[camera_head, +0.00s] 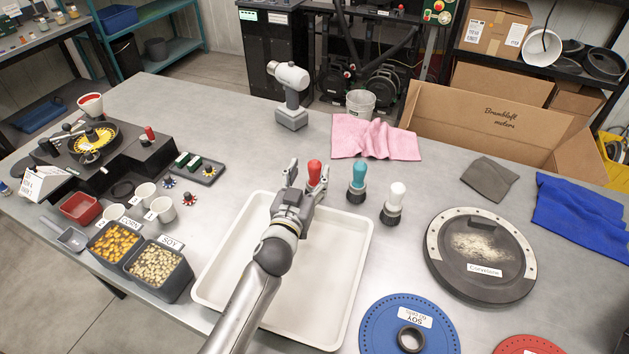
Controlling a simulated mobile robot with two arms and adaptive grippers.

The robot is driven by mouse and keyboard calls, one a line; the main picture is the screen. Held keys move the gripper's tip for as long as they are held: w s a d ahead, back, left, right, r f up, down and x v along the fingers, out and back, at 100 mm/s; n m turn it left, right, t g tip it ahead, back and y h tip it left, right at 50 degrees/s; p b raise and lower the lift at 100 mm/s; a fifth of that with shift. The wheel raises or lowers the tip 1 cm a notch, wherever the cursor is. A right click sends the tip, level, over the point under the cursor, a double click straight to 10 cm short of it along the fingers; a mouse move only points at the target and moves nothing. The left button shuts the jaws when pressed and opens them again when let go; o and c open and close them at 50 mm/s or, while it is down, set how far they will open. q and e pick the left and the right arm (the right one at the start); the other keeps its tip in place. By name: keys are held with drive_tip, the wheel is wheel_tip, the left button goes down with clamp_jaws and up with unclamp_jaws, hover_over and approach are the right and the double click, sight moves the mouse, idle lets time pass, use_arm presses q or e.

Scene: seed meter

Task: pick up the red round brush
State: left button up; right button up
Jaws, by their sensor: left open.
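The red round brush (314,172) stands upright on the grey table, at the left end of a row with a teal brush (357,176) and a white brush (396,196). Its red handle shows at the top, and its lower part is partly hidden by my gripper. My left gripper (307,178) is open, with one finger to the left of the red brush and the other at its lower right. I cannot tell whether either finger touches it. My right gripper is not in view.
A white tray (216,284) lies under my left arm. A pink cloth (376,139) and a grey cordless tool (291,95) are behind the brushes. A dark round plate (437,252) and a blue disc (378,325) lie to the right. Bins of corn (114,243) and soy (158,266) stand left.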

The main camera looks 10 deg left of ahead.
sight(315, 161)
use_arm(q)
drive_tip(key=w, duration=0.4)
drive_tip(key=shift+d+f+p, duration=0.2)
drive_tip(key=shift+f+p, duration=0.15)
drive_tip(key=shift+f, duration=0.05)
drive_tip(key=shift+w, duration=0.45)
drive_tip(key=shift+c, duration=0.4)
drive_tip(key=c, duration=1.1)
drive_tip(key=shift+o, duration=0.2)
drive_tip(key=shift+r, duration=0.65)
drive_tip(key=s+d+r+b, duration=0.1)
drive_tip(key=s+d+r, duration=0.1)
drive_tip(key=s+r, duration=0.9)
drive_tip(key=s, duration=0.3)
drive_tip(key=shift+r+b, duration=0.3)
drive_tip(key=shift+r, duration=0.05)
